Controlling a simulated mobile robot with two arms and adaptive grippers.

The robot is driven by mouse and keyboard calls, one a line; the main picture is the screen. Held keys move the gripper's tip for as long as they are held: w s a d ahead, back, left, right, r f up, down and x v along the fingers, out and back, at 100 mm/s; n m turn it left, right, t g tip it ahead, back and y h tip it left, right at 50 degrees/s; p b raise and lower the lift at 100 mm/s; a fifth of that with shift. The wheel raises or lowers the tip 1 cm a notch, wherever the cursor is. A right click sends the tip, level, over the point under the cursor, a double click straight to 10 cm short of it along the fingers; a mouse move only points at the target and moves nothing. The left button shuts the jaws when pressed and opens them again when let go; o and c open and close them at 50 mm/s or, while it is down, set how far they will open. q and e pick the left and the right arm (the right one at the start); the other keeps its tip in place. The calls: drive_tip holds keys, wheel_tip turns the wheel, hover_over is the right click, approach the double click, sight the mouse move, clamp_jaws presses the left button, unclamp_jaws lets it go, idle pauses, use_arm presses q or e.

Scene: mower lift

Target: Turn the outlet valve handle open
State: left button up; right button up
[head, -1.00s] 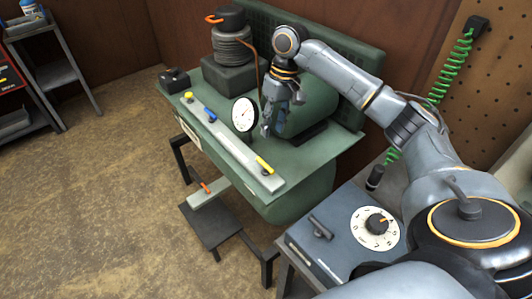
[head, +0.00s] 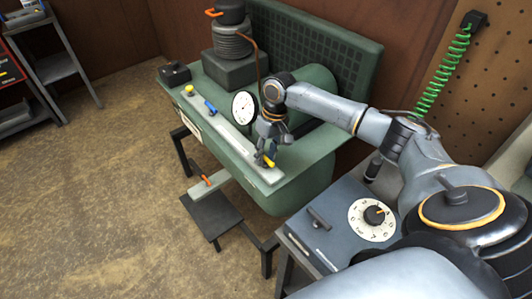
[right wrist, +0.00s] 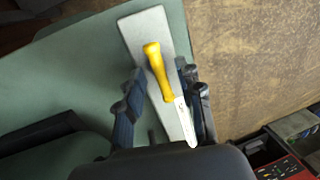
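A yellow lever handle (head: 269,161) sits at the near right end of a pale grey strip (head: 237,142) on the green machine. In the right wrist view the yellow handle (right wrist: 158,72) and its metal lever lie between my right gripper's dark fingers (right wrist: 162,90). The fingers are apart, with the handle in the gap; I see no firm contact. In the head view my right gripper (head: 268,138) points down just above the handle. No label shows that names this handle as the outlet valve. My left gripper is not in view.
A round white gauge (head: 244,108) stands close beside my right gripper. A blue lever (head: 210,107) and a yellow knob (head: 189,89) are farther along the strip. A dial box (head: 340,222) stands at the near right.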

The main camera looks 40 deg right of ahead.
drive_tip(key=shift+c, duration=0.8)
clamp_jaws()
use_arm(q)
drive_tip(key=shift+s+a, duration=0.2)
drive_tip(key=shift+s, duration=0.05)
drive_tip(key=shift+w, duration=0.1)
use_arm(e)
drive_tip(key=shift+r, duration=0.1)
